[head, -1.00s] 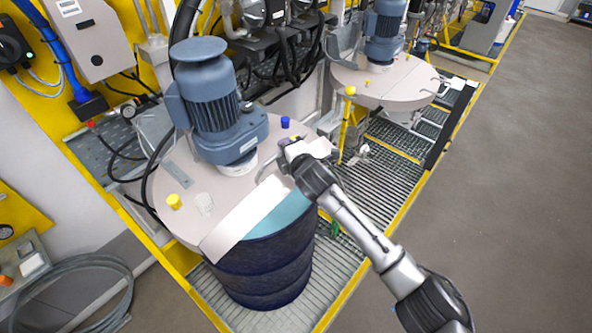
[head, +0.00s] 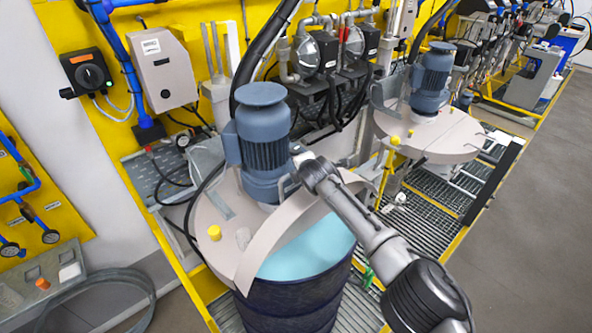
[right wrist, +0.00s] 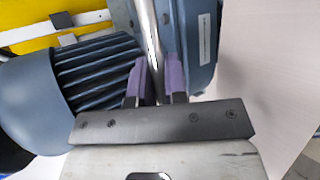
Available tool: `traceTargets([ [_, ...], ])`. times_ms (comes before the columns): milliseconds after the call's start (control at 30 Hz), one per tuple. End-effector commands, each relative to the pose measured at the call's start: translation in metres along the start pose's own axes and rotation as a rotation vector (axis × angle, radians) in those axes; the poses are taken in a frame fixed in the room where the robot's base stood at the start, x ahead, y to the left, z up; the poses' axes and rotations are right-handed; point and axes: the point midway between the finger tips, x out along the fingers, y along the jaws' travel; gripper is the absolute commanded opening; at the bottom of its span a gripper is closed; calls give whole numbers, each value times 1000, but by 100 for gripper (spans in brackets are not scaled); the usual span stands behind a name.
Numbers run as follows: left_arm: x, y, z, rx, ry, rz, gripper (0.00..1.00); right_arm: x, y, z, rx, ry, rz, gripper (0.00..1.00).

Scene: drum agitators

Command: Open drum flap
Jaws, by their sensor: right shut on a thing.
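The near dark blue drum (head: 295,303) has a beige lid. Its flap (head: 282,228) is tilted up at the front, and teal contents (head: 312,248) show in the gap below it. My right gripper (head: 303,162) is at the upper part of the flap, close beside the blue-grey agitator motor (head: 262,140). In the right wrist view, the purple fingers of my right gripper (right wrist: 154,82) are shut on a metal handle bar (right wrist: 150,35). The pale panel (right wrist: 265,60) at the right there looks like the flap. My left gripper is not in view.
A second drum lid (head: 440,140) with its own motor (head: 432,80) stands behind to the right. A yellow post (head: 385,175) and metal grating (head: 425,225) lie between. Pipes and a grey box (head: 163,68) line the wall. The grey floor (head: 540,260) at right is clear.

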Motion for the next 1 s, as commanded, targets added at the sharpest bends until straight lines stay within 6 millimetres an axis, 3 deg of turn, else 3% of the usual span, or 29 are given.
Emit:
traceTargets([
  [467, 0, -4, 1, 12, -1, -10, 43, 0, 0, 2, -2, -3, -8, 0],
  [500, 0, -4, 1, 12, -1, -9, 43, 0, 0, 2, -2, -3, -8, 15],
  [733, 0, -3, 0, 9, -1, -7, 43, 1, 0, 2, -2, -3, -9, 37],
  [1000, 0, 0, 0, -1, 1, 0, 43, 1, -1, 3, -1, -4, -10, 38],
])
